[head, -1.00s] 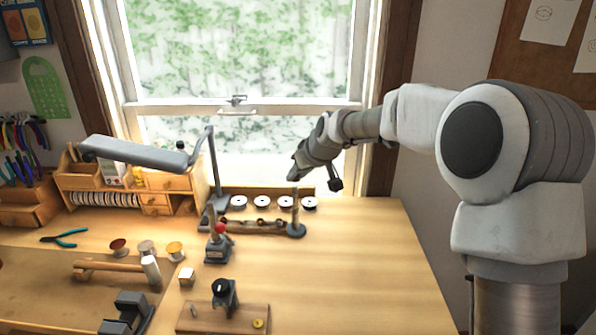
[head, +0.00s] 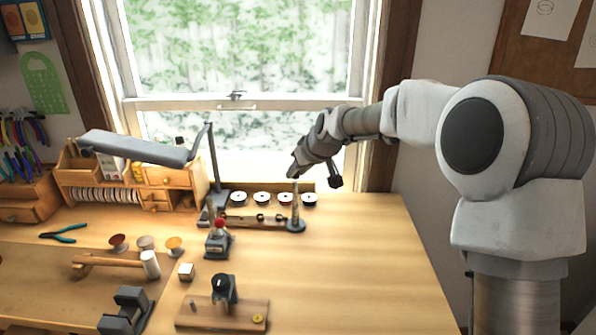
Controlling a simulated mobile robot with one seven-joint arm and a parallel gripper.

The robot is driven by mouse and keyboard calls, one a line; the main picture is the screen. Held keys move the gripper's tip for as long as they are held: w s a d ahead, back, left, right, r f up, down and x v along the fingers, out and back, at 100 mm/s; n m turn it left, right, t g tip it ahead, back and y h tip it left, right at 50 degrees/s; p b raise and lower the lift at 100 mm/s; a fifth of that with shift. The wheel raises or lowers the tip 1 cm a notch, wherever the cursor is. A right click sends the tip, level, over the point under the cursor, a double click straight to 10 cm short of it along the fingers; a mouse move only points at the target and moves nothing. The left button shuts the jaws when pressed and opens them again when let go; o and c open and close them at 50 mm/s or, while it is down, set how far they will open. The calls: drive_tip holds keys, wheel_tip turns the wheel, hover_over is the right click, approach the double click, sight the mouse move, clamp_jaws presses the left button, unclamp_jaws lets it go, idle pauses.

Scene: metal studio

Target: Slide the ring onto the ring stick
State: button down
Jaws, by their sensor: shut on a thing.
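The ring stick (head: 295,207) is a grey upright rod on a round dark base, near the back right of the bench. My gripper (head: 293,174) is just above the top of the stick, tilted down to the left. It is shut on the ring, but the ring is too small and dark to make out, so I cannot tell whether it touches the stick.
Several white-topped spools (head: 262,198) stand in a row behind the rack. A red-knobbed tool (head: 219,240) stands front left of the stick, and a lamp (head: 140,147) reaches over the left. The bench's right side (head: 370,260) is clear.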

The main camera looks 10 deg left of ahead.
sight(296, 184)
drive_tip(key=shift+f, duration=0.2)
drive_tip(key=shift+f+b, duration=0.3)
drive_tip(key=shift+b, duration=0.1)
drive_tip(key=shift+f+b, duration=1)
drive_tip(key=shift+f, duration=0.15)
drive_tip(key=c, duration=0.5)
unclamp_jaws()
drive_tip(key=shift+d+r, duration=0.1)
drive_tip(key=v, duration=1.7)
drive_tip(key=shift+s, duration=0.15)
drive_tip(key=shift+d, duration=0.1)
